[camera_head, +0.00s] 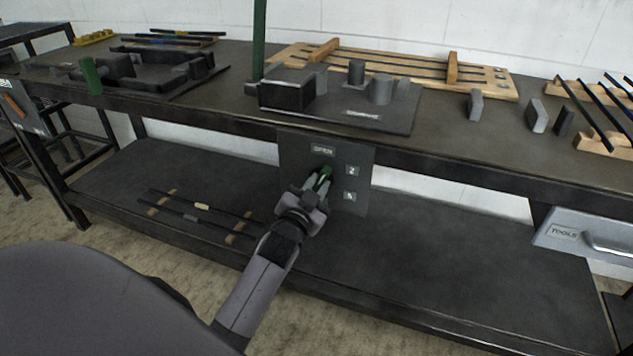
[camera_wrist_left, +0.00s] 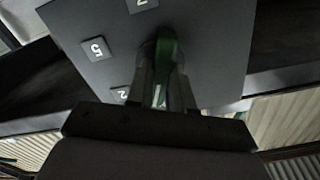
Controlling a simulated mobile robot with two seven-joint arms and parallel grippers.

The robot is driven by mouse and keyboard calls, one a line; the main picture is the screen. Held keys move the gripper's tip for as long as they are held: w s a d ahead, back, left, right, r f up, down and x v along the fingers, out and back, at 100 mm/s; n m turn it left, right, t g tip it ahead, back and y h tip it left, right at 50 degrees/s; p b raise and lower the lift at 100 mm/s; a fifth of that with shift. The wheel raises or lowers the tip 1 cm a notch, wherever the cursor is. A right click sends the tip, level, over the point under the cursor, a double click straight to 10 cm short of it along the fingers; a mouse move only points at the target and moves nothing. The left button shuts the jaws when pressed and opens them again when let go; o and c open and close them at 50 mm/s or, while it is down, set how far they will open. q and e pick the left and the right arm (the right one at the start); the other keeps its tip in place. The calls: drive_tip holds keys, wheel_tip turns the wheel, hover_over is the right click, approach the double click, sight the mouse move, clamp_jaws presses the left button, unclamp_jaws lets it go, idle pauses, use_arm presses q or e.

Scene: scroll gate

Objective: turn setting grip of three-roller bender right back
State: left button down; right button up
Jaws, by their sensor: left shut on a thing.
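The three-roller bender (camera_head: 400,112) sits on the bench top, with upright grey rollers, a dark block and a tall green lever. Below it, a dark panel (camera_head: 345,155) hangs at the bench front, with white labels, the top one reading OPEN. The green setting grip (camera_head: 327,171) is on this panel. My left gripper (camera_head: 320,180) is shut on the grip, its fingers either side of it. In the left wrist view the grip (camera_wrist_left: 166,48) stands between the fingers (camera_wrist_left: 161,88), with number labels on the panel beside it. My right gripper is out of view.
A lower shelf (camera_head: 430,235) runs under the bench; dark rods on wooden strips (camera_head: 200,207) lie on it at left. A grey TOOLS drawer (camera_head: 585,236) is at right. Another dark fixture (camera_head: 140,70) with a green handle (camera_head: 91,76) stands at the bench's left.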

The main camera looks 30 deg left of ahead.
use_arm(q)
drive_tip(key=shift+n+p, duration=0.6)
drive_tip(key=shift+n, duration=0.7)
drive_tip(key=c, duration=1)
unclamp_jaws()
